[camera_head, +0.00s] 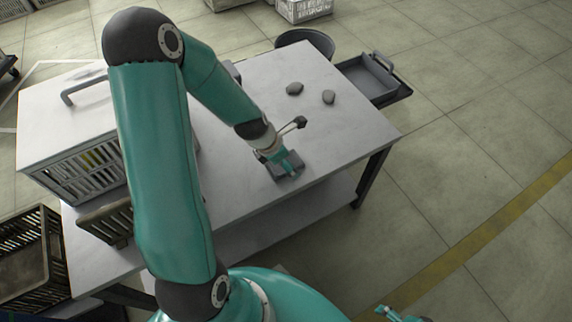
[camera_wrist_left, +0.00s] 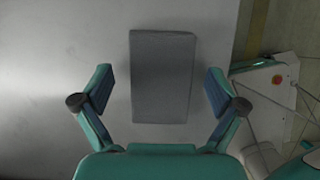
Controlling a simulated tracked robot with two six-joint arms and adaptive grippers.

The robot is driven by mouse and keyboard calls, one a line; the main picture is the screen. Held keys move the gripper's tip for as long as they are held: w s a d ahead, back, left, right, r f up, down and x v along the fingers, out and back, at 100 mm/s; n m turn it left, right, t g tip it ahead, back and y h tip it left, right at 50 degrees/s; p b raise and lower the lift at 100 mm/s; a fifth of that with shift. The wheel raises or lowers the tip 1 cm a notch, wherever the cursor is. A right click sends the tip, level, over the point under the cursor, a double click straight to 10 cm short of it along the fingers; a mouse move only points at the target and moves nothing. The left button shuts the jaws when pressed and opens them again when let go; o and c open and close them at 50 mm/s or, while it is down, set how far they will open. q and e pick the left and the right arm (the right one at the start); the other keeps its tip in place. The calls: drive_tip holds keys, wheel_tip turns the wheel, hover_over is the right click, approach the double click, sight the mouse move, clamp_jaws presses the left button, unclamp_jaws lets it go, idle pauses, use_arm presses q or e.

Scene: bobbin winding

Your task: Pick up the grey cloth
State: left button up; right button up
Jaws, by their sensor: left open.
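The grey cloth (camera_wrist_left: 162,78) is a flat, folded-looking rectangle on the light grey table in the left wrist view. In the head view it shows as a dark patch (camera_head: 277,173) near the table's front edge, partly hidden by my gripper. My left gripper (camera_head: 289,164) is over the cloth. In the left wrist view its two fingers (camera_wrist_left: 161,92) are spread wide, one on each side of the cloth with gaps between, not touching it. A teal part at the bottom edge of the head view seems to be my right gripper (camera_head: 395,314), mostly cut off.
Two dark grey stone-like lumps (camera_head: 294,89) (camera_head: 329,97) lie farther back on the table (camera_head: 345,130). A lidded white crate (camera_head: 62,125) stands at the left. A dark tray (camera_head: 370,77) is beyond the far right edge.

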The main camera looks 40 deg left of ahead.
use_arm(q)
drive_tip(key=c, duration=1.1)
drive_tip(key=shift+r, duration=0.15)
drive_tip(key=shift+c, duration=0.2)
wheel_tip(320, 180, up, 20)
drive_tip(key=p, duration=2)
drive_tip(key=shift+p, duration=0.35)
